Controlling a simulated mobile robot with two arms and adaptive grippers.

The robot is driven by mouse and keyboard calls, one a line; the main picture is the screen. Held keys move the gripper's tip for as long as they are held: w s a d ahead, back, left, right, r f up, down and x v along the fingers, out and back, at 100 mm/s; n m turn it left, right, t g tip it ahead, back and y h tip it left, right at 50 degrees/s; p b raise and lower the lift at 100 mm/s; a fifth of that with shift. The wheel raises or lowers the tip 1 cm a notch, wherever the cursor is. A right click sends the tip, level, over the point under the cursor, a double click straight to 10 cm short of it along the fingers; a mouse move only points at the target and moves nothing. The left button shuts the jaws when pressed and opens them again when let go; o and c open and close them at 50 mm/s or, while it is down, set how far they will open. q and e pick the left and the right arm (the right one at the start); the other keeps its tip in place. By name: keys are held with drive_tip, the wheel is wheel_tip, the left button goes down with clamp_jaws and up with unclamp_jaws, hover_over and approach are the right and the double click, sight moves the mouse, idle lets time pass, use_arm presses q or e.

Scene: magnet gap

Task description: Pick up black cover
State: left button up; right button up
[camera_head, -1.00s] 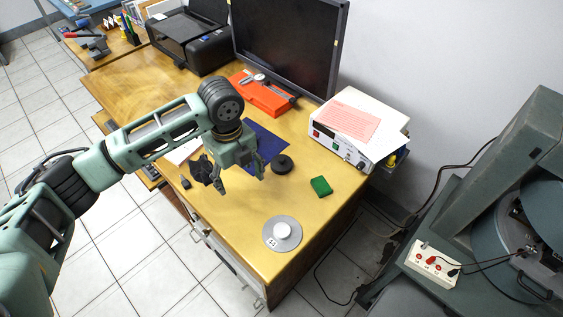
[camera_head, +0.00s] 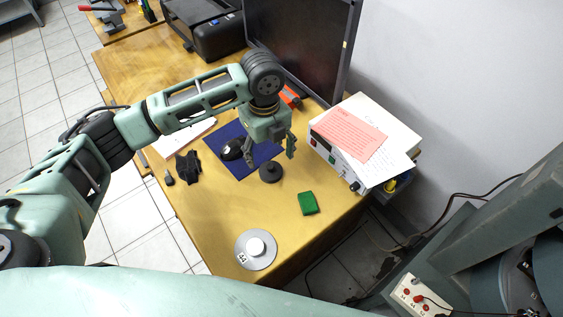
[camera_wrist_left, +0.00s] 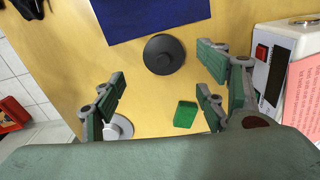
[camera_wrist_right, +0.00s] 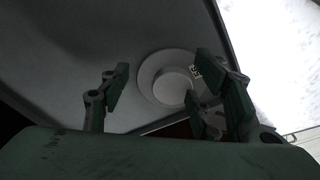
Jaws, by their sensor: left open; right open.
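The black cover (camera_head: 271,172) is a round black disc with a small raised centre. It lies on the wooden desk at the front corner of the blue mat. In the left wrist view the cover (camera_wrist_left: 163,54) lies beyond and between the spread fingers, with nothing touching it. My left gripper (camera_head: 271,157) is open and empty, just above and behind the cover. My right gripper (camera_wrist_right: 160,92) is open and empty in its dim wrist view, facing a pale round disc (camera_wrist_right: 172,84). It does not show in the head view.
A green block (camera_head: 308,203) and a grey disc with a white knob (camera_head: 256,249) lie on the desk. A power supply with papers (camera_head: 365,140) stands right, the monitor (camera_head: 305,45) behind.

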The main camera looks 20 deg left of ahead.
sight(269, 166)
use_arm(q)
drive_tip(key=shift+f, duration=0.35)
wheel_tip(269, 166, down, 3)
drive_tip(key=shift+s+a+r, duration=0.15)
use_arm(e)
drive_tip(key=shift+s+a+r, duration=0.25)
drive_tip(key=shift+s+a, duration=0.45)
use_arm(q)
drive_tip(key=f, duration=0.1)
drive_tip(key=f+p, duration=0.1)
drive_tip(key=f, duration=0.1)
drive_tip(key=shift+w+f, duration=0.2)
drive_tip(key=shift+f, duration=0.1)
use_arm(e)
drive_tip(key=shift+a+r, duration=0.15)
drive_tip(key=shift+a, duration=0.15)
use_arm(q)
drive_tip(key=shift+f, duration=0.25)
use_arm(e)
drive_tip(key=shift+w+d, duration=0.1)
drive_tip(key=shift+d, duration=0.05)
use_arm(q)
drive_tip(key=shift+f, duration=0.1)
drive_tip(key=shift+c, duration=0.2)
use_arm(e)
drive_tip(key=shift+w+d, duration=0.15)
drive_tip(key=shift+d, duration=0.1)
